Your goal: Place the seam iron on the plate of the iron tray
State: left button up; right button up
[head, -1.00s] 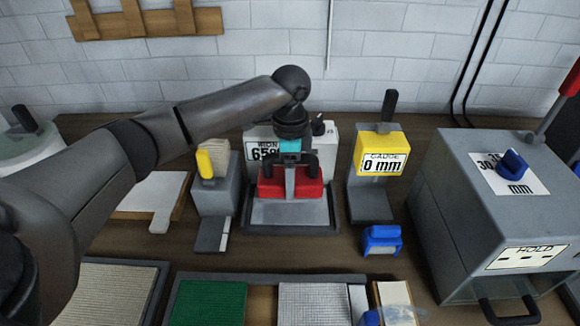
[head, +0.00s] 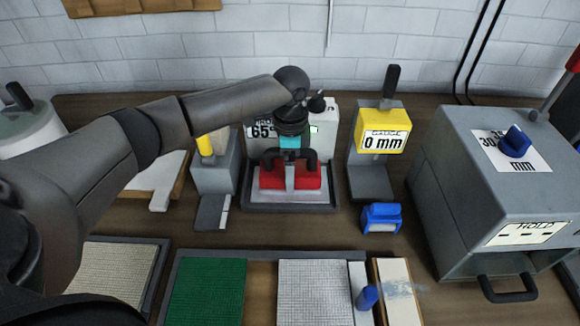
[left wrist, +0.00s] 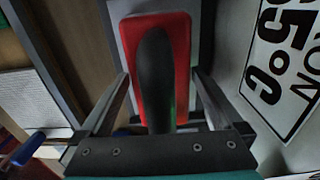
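The seam iron (head: 309,181) has a red body and a black bar handle. It appears to rest level on the pale plate (head: 290,197) of the dark-rimmed iron tray (head: 290,209), at the centre back of the bench in the head view. My left gripper (head: 290,178) points down over the middle of the iron. In the left wrist view its fingers (left wrist: 160,73) stand apart on either side of the black handle (left wrist: 156,65), with gaps showing the red body (left wrist: 182,40). The iron's underside is hidden. My right gripper is not in view.
A signed box (head: 320,120) stands directly behind the tray. A grey stand with a yellow block (head: 205,146) is close on the left, the yellow gauge (head: 383,131) on the right. A blue block (head: 382,217) lies front right. A large grey machine (head: 480,190) fills the right.

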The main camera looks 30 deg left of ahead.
pick_arm(q)
jog(key=shift+r, duration=0.1)
notch_tip(320, 180, up, 12)
jog(key=shift+r+p, duration=0.1)
jog(key=shift+p, duration=0.85)
jog(key=shift+c, duration=0.2)
dwell(1.4)
